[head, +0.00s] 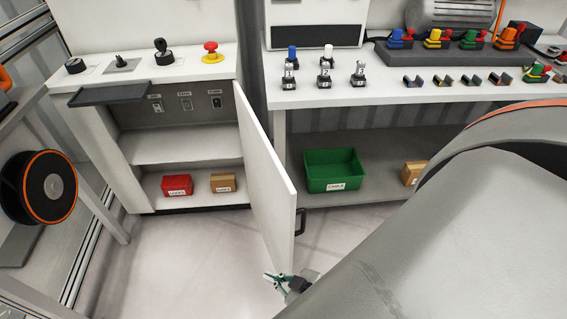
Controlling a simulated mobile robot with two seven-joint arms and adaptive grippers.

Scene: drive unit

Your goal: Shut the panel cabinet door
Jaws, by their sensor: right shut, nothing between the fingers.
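The panel cabinet (140,190) stands at the left, and its inside with shelves and labelled switches is in plain view. Its white door (268,190) is hinged on the cabinet's right side and swung wide open toward me. A dark handle (300,222) sits on the door's right-hand face. My right gripper (273,282) is shut and empty, low at the door's near bottom corner. I cannot tell whether it touches the door. My right arm fills the lower right. My left gripper is not in view.
A red box (177,185) and a brown box (222,182) sit on the cabinet's bottom shelf. A green bin (334,170) is under the workbench (400,92) to the right of the door. The floor (175,265) before the cabinet is clear.

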